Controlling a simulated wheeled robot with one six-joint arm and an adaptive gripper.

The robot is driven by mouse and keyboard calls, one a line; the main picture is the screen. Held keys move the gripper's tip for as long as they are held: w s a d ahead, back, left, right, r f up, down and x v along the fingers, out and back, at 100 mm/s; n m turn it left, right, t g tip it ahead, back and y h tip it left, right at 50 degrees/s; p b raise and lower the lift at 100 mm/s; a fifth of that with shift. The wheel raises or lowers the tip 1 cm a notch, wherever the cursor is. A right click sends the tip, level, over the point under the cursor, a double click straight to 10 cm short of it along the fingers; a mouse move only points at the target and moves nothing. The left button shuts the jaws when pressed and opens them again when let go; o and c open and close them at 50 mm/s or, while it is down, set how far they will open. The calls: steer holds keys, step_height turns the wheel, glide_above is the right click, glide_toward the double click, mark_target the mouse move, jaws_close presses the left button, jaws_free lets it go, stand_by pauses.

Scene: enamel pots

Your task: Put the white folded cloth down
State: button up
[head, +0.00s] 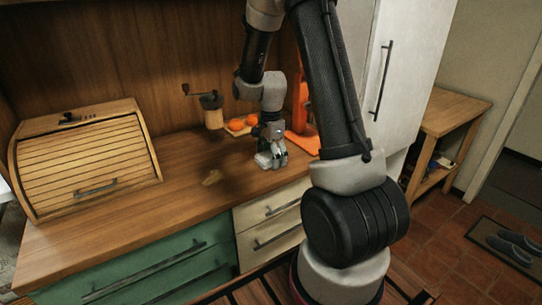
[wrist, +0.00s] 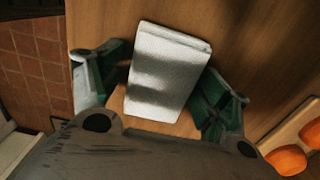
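The white folded cloth (wrist: 165,75) is a pale, flat block in the wrist view, between the two fingers of my gripper (wrist: 168,78). The fingertips meet its left and right sides, and its far end sticks out past them. In the head view my gripper (head: 271,146) points down over the wooden counter, with the cloth (head: 263,161) low between its fingers. The cloth is at or just above the counter top (head: 190,165); I cannot tell whether it touches.
Orange fruits on a board (head: 237,126) and a coffee grinder (head: 212,109) stand behind my gripper. An orange stand (head: 302,125) is close on its right. A wooden bread box (head: 85,160) fills the counter's left end. The counter between is mostly clear.

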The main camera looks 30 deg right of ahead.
mark_target(271, 154)
steer(key=s+a+r+n+t, duration=0.1)
steer(key=s+r+n, duration=0.1)
steer(key=r, duration=0.7)
steer(key=s+a+r+n, duration=0.1)
steer(key=s+r+n, duration=0.15)
steer(key=r, duration=0.65)
steer(key=s+a+r+n+t, duration=0.1)
steer(key=s+r+n, duration=0.1)
steer(key=s+n, duration=0.4)
steer(key=s+a+r+n+t, duration=0.2)
steer(key=s+n, duration=0.5)
steer(key=s, duration=0.6)
steer(key=shift+r, duration=0.85)
steer(key=shift+o, duration=0.5)
steer(key=shift+s+a, duration=0.1)
